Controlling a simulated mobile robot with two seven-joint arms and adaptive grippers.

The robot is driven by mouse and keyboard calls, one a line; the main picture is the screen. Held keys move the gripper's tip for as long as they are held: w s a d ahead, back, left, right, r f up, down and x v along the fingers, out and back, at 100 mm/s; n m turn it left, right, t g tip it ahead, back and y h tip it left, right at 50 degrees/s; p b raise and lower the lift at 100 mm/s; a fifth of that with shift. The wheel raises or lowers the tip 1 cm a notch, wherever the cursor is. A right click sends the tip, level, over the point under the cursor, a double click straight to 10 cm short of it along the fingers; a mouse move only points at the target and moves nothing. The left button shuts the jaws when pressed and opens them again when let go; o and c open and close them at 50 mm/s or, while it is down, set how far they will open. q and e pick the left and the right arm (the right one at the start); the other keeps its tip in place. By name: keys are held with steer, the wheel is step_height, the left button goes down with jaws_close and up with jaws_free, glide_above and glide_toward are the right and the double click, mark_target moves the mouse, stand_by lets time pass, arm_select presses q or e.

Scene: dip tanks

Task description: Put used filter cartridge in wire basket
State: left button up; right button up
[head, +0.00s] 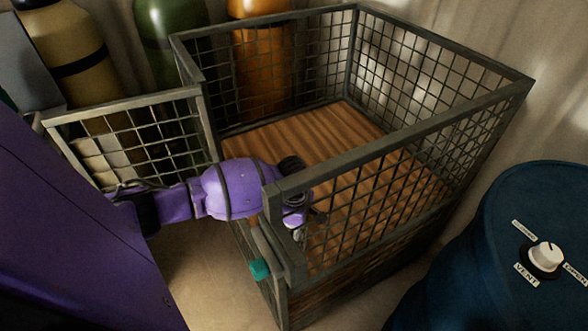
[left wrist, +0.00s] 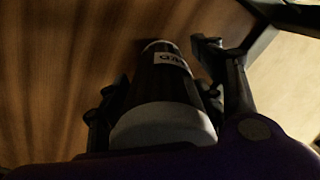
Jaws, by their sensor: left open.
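The wire basket (head: 443,107) is a dark metal mesh cage with a wooden floor (head: 300,140). Its gate (head: 124,138) stands swung open at the left. My left arm reaches through the front opening, and my left gripper (head: 308,215) is at the near side of the basket, partly hidden by the frame and mesh. In the left wrist view the used filter cartridge (left wrist: 160,75), dark with a pale end and a white label, lies between the open fingers, over the wood. I cannot tell whether it touches the floor. My right gripper is not in view.
A teal-tipped latch (head: 260,269) is on the near post below my left wrist. A blue drum (head: 500,240) with a white vent knob (head: 545,255) stands at the right. Tan, green and orange cylinders (head: 262,70) stand behind. Much of the basket floor is clear.

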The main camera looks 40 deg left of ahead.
arm_select(q)
step_height(320, 180, up, 12)
steer(key=shift+r+p, duration=0.2)
steer(key=shift+p, duration=0.4)
stand_by(1.0)
